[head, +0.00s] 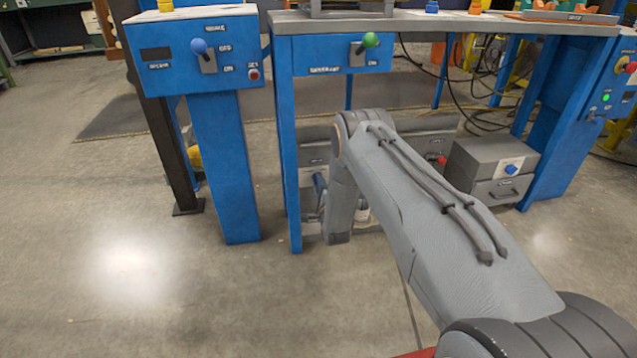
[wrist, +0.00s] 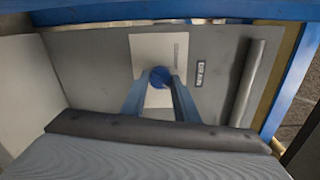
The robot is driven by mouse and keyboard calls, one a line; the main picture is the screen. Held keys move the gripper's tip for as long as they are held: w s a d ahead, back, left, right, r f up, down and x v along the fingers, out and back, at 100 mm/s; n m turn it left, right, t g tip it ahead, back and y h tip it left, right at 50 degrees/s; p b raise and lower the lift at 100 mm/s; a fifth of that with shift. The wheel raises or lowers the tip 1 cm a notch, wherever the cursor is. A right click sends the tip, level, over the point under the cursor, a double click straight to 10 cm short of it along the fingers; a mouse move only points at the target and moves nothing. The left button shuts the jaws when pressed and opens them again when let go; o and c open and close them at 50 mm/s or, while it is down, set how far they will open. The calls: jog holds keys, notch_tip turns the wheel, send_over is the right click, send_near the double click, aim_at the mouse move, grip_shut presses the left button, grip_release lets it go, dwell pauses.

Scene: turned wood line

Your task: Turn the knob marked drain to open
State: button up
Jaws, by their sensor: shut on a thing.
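In the wrist view a round blue knob (wrist: 160,77) sits on a pale plate (wrist: 148,50) fixed to a grey panel (wrist: 95,60). My gripper (wrist: 160,84) has one finger on each side of the knob and is shut on it. A small dark label (wrist: 197,74) is on the panel to the right; its print is too small to read for certain. Small marks on the plate are also unreadable, so I cannot tell the knob's setting. In the head view my arm hides most of this spot under the bench.
A grey bar handle (wrist: 248,83) lies right of the knob. In the head view a blue bench leg (head: 290,150) stands close left of my arm. A grey drawer unit (head: 470,160) with another blue knob (head: 511,169) stands to the right. The floor at front left is clear.

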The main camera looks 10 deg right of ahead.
jog(key=shift+s+m, duration=0.1)
jog(key=shift+m, duration=0.7)
jog(key=shift+f, duration=0.1)
jog(key=o, duration=1.1)
jog(key=shift+c, duration=0.2)
jog(key=shift+p, duration=0.3)
jog(key=s+p, duration=0.3)
jog(key=s, duration=0.4)
jog(key=shift+s, duration=0.4)
